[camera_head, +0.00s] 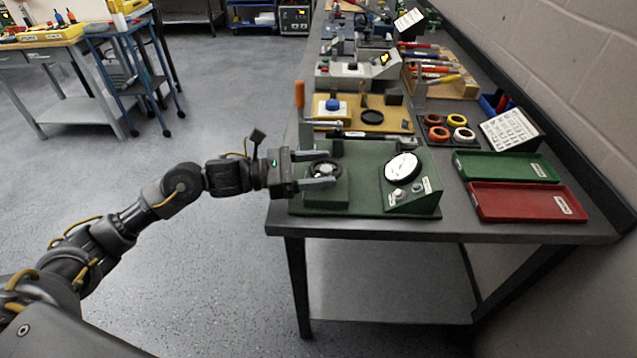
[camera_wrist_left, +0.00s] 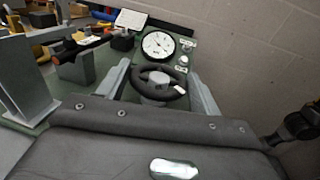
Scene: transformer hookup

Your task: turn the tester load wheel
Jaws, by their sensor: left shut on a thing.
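The green tester (camera_head: 367,207) stands at the near left end of the bench. Its dark load wheel (camera_head: 325,168) lies on a raised green block at the tester's left side. It also shows in the left wrist view (camera_wrist_left: 160,82), with a white mark on its rim. A round white dial (camera_head: 402,167) faces up on the tester's right part; it also shows in the left wrist view (camera_wrist_left: 158,44). My left gripper (camera_head: 326,169) comes in from the left, with one finger on each side of the wheel, shut on it. My right gripper is not in view.
A green tray (camera_head: 506,180) and a red tray (camera_head: 530,215) lie right of the tester. A tan board with a blue knob (camera_head: 333,105) and an upright orange-handled lever (camera_head: 299,94) stand behind it. Tape rolls (camera_head: 439,133) sit further right.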

